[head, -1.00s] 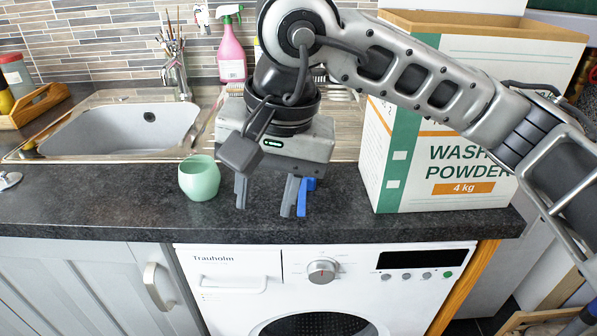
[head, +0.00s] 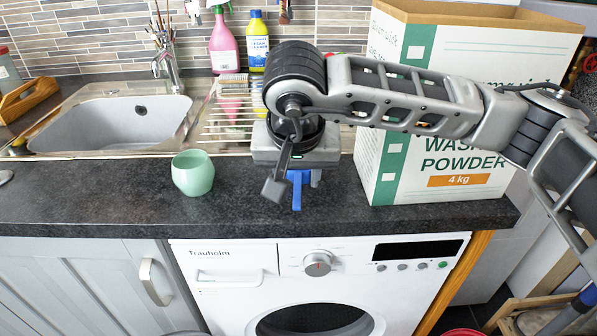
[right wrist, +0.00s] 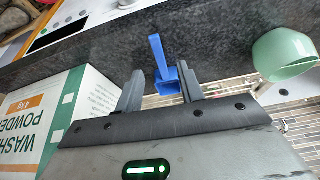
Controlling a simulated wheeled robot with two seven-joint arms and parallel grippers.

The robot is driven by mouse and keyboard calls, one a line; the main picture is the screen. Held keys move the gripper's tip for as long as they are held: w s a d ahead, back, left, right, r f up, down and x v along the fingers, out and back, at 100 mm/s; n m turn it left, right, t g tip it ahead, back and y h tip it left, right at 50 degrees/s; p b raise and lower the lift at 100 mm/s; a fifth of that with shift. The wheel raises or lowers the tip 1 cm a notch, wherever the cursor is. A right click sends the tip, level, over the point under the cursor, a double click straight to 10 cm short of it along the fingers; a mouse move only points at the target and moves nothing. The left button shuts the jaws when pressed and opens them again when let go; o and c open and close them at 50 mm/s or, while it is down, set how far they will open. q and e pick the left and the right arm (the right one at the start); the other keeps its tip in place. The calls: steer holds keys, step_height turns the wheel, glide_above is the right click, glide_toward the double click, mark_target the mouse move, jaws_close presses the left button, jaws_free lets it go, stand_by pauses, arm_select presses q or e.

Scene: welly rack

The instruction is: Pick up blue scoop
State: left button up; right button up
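The blue scoop (head: 297,188) is on the dark countertop near its front edge, right of the green cup, mostly hidden under my right gripper in the head view. My right gripper (right wrist: 159,91) points down at the counter. In the right wrist view its two fingers are apart, and the blue scoop (right wrist: 163,66) shows between them, closer to the right-hand finger. I cannot tell whether that finger touches it. The handle sticks out past the fingertips in that picture. My left gripper is not in view.
A pale green cup (head: 193,173) stands left of the scoop. A large washing powder box (head: 430,160) stands close on the right. Behind are a sink (head: 110,125), a pink spray bottle (head: 223,45) and a yellow bottle (head: 257,42). The counter left of the cup is clear.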

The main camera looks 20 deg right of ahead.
mark_target(297, 191)
steer(key=x, duration=0.4)
steer(key=shift+w+f+p, duration=0.1)
steer(key=shift+f+p, duration=0.25)
steer(key=shift+p, duration=0.05)
jaws_close()
steer(key=shift+r, duration=0.1)
